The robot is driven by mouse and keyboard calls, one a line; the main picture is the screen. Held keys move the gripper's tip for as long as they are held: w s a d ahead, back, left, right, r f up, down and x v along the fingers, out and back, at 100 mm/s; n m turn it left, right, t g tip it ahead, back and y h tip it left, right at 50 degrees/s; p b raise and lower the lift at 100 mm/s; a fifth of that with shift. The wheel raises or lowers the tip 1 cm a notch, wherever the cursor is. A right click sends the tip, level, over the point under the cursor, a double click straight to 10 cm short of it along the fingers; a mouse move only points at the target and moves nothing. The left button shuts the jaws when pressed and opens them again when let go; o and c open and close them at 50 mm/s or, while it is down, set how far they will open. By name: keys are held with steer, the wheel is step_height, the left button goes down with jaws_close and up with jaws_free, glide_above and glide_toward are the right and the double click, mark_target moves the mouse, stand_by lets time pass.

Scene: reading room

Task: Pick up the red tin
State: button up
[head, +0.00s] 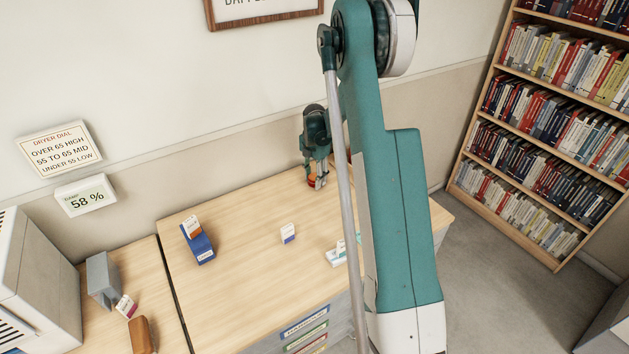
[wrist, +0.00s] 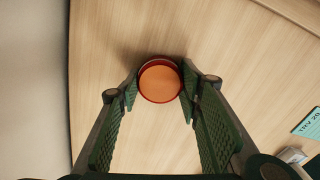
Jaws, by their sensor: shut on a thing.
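The red tin (wrist: 160,82) is a round red container with an orange top, seen from above in the wrist view. My gripper (wrist: 160,93) has its green fingers closed on the tin's two sides near their tips. In the head view my gripper (head: 316,184) is at the far side of the wooden table (head: 255,220), close to the wall. A small red and orange part of the tin shows between the fingers there. I cannot tell whether the tin touches the tabletop.
A blue box (head: 199,245) with a card stands on the table's left. A small card (head: 288,233) stands near the middle. A pale teal item (head: 337,256) is partly behind my arm. A grey holder (head: 101,280) and brown object (head: 143,336) are on the left table.

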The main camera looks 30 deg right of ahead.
mark_target(314, 177)
steer(key=shift+r, duration=0.15)
step_height(314, 177, up, 10)
steer(key=shift+f+p, duration=0.1)
steer(key=shift+p, duration=0.45)
